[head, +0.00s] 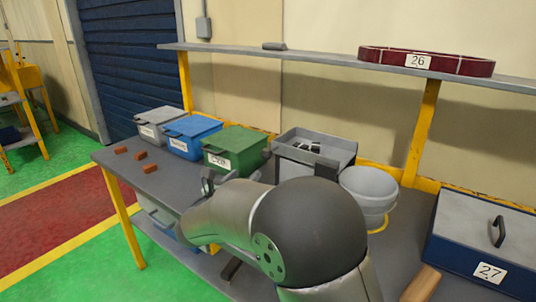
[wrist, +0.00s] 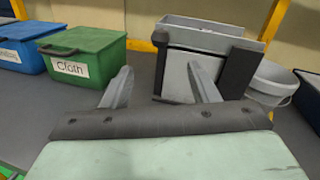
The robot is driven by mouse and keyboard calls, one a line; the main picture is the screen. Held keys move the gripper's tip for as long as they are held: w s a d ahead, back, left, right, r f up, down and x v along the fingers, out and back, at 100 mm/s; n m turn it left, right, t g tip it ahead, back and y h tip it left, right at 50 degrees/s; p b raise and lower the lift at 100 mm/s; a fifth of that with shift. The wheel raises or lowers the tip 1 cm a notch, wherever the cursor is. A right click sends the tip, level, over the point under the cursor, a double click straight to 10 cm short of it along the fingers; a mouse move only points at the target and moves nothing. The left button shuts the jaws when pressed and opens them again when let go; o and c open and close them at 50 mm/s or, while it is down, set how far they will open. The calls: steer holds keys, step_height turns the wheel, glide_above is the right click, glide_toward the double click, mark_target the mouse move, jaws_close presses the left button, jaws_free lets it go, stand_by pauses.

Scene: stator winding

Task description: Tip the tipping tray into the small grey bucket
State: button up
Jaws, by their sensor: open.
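The tipping tray (head: 293,157) is a grey box with dark edges and small dark and white pieces inside. It looks level at the back of the bench; its grey front (wrist: 205,66) faces me in the wrist view. The small grey bucket (head: 374,208), with a yellow handle, stands just right of the tray; it also shows in the wrist view (wrist: 268,92). My gripper (head: 218,182) is open and empty over the bench, in front of the tray and to its left. Its two fingers (wrist: 161,88) are spread apart in the wrist view. My arm hides part of the tray's lower front.
A green box labelled Cloth (head: 232,148), a blue box (head: 190,134) and a grey box (head: 158,122) stand left of the tray. Several orange-brown blocks lie at the bench's left. A blue case marked 27 (head: 488,268) is at the right. A shelf (head: 310,63) runs above.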

mark_target(264, 155)
steer(key=p+x, duration=0.2)
steer(key=x, duration=1.3)
steer(key=shift+w+d, duration=0.15)
steer(key=shift+w, duration=0.1)
jaws_close()
